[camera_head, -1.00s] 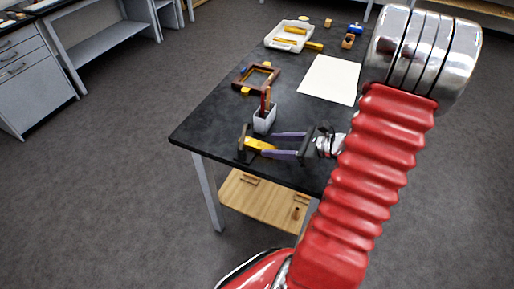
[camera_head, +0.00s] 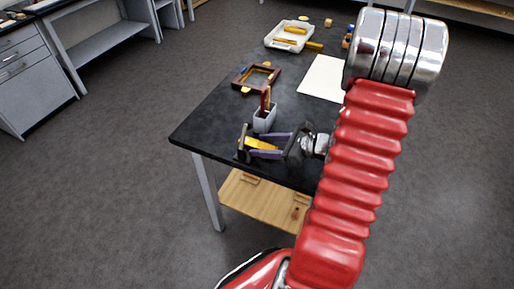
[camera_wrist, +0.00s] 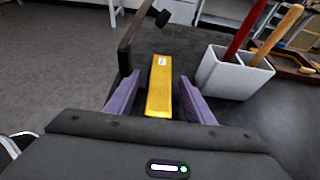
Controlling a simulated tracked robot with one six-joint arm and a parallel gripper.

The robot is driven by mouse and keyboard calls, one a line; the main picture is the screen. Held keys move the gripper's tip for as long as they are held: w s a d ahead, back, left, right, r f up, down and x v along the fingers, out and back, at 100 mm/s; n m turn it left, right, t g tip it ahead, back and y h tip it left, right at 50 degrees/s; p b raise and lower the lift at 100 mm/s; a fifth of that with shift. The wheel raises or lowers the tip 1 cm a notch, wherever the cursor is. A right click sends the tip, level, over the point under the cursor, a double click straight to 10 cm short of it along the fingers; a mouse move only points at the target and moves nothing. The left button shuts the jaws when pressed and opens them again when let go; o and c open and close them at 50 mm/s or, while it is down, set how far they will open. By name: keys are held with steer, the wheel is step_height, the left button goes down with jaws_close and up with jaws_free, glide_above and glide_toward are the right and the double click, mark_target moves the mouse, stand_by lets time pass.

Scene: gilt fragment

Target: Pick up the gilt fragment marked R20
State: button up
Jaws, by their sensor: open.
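A gold bar-shaped fragment (camera_wrist: 160,85) lies between the two purple fingers of my gripper (camera_wrist: 158,100) in the wrist view. It has a small white label near its far end, too small to read. Dark floor or table shows between it and the fingers, so they stand apart on either side. In the head view the gold fragment (camera_head: 262,145) is at the table's near left edge, with my gripper (camera_head: 265,146) reaching around it from the right. My gripper is open.
A white two-part holder (camera_wrist: 232,74) with red and wooden handles stands just right of the gripper. A dark stand with an upright rod (camera_wrist: 128,50) is close on the left. A brown frame (camera_head: 256,78), white tray (camera_head: 288,36) and white sheet (camera_head: 323,78) lie farther back.

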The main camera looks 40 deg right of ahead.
mark_target(266, 147)
steer(key=shift+c, duration=0.2)
steer(key=c, duration=1.1)
steer(key=shift+r, duration=0.1)
steer(key=shift+r, duration=1.1)
steer(key=shift+s+d+r, duration=0.2)
steer(key=shift+s+r, duration=0.15)
steer(key=shift+r, duration=0.25)
steer(key=s+d, duration=0.3)
steer(key=s, duration=0.2)
steer(key=s+d, duration=0.3)
steer(key=s, duration=0.2)
steer(key=s+d, duration=0.2)
steer(key=s, duration=0.3)
steer(key=shift+d, duration=0.4)
steer(key=shift+w, duration=0.1)
